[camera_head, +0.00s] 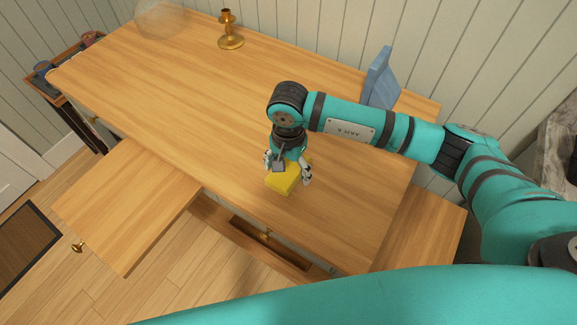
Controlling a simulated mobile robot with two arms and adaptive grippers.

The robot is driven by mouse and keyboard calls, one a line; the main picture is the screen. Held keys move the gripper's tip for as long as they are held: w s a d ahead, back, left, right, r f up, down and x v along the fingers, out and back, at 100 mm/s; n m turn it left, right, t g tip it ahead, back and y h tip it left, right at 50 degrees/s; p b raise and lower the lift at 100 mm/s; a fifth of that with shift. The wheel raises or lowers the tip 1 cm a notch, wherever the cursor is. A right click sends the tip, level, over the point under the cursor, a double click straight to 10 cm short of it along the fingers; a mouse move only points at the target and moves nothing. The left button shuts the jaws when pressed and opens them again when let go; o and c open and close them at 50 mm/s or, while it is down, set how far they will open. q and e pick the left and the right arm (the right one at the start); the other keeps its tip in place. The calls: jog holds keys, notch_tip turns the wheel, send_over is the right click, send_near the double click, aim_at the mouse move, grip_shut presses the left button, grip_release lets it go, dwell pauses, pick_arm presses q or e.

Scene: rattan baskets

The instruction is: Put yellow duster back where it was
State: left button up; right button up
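The yellow duster (282,181) is a small block-like thing at the right-hand part of the wooden desk top. My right gripper (287,168) comes down over it from above, with one finger at its left side and one at its right side. The fingers are spread about as wide as the duster. I cannot tell whether they press on it, or whether the duster rests on the desk or is just above it. The gripper hides part of the duster's top. My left gripper is not in view.
The wooden desk (150,85) has a pulled-out board or drawer (125,210) at front left and another wooden surface (425,230) at right. A brass candlestick (230,40), glass globe (160,18) and blue object (381,80) stand at the back. The desk's left half is mostly clear.

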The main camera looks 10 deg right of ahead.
aim_at(288, 167)
jog(key=shift+r, duration=0.15)
notch_tip(288, 167, up, 12)
jog(key=b, duration=0.2)
jog(key=shift+b, duration=0.3)
dwell(0.5)
